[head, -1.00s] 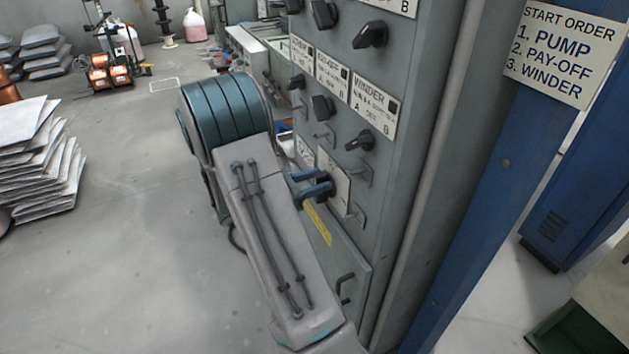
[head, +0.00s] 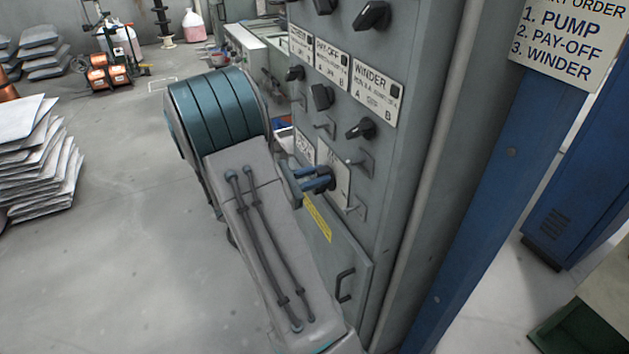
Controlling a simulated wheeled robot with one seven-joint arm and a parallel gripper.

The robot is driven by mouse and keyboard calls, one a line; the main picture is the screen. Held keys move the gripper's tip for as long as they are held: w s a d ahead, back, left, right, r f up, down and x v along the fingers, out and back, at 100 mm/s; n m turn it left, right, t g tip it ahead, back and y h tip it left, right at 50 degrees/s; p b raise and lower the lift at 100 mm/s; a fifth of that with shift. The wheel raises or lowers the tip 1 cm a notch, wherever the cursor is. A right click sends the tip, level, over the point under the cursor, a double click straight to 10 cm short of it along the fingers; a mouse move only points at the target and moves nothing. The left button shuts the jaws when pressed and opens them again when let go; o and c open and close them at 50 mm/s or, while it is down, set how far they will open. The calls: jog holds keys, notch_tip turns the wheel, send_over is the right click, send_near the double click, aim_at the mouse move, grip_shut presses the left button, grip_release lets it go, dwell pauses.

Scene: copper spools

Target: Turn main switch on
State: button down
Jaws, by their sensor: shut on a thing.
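My gripper (head: 318,180) is at the lower part of the grey control cabinet (head: 410,120), in front of a pale plate (head: 341,180). Its blue-tipped fingers are shut on a small dark switch handle there, mostly hidden by the fingers. I cannot read the label on this plate, nor tell the handle's exact angle. My arm covers the left of the lower cabinet. Above are black rotary knobs, among them one (head: 361,129) under the WINDER label (head: 375,92) and one (head: 321,97) under the PAY-OFF label (head: 332,63).
Small metal brackets (head: 358,162) stick out near the gripper. A cabinet door with a black handle (head: 345,285) is below. A blue post (head: 480,210) with a START ORDER sign (head: 570,42) stands right. Stacked sheets (head: 38,165) are left; the floor (head: 120,270) between is clear.

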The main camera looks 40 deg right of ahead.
aim_at(332, 186)
jog(key=f+m+b, duration=0.1)
jog(key=m+b, duration=0.3)
jog(key=s+m+b, duration=0.1)
jog(key=m+b, duration=0.3)
jog(key=b, duration=0.1)
jog(key=s+f+m+b, duration=0.1)
jog(key=m+b, duration=0.2)
jog(key=b, duration=0.1)
jog(key=shift+a+f+m, duration=0.25)
jog(key=shift+f+m, duration=0.1)
jog(key=shift+m, duration=0.05)
jog(key=m+b, duration=0.2)
jog(key=b, duration=0.2)
jog(key=shift+f+m, duration=0.1)
jog(key=shift+m, duration=0.3)
jog(key=c, duration=1.3)
grip_release()
